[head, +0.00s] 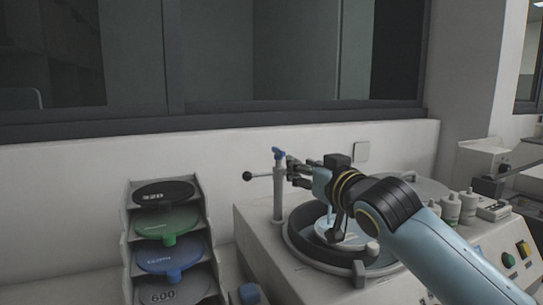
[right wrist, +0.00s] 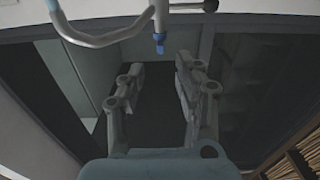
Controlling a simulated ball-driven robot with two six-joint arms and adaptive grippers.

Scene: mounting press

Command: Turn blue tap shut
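The blue tap (head: 279,154) sits on top of a pale upright post (head: 279,190) at the back of the polishing machine. My right gripper (head: 293,170) is just right of the post, a little below the tap's height, with its fingers pointing toward it. In the right wrist view the two fingers stand apart with nothing between them (right wrist: 160,66). The blue tap (right wrist: 159,46) shows there beyond the fingertips, roughly in line with the gap, on a pale bent pipe (right wrist: 100,36). I cannot tell whether any finger touches the post. My left gripper is in neither view.
A black ball-ended lever (head: 248,176) sticks out left of the post. The round machine bowl (head: 292,240) lies below my right arm. A rack of discs (head: 193,187) stands left. The wall is close behind.

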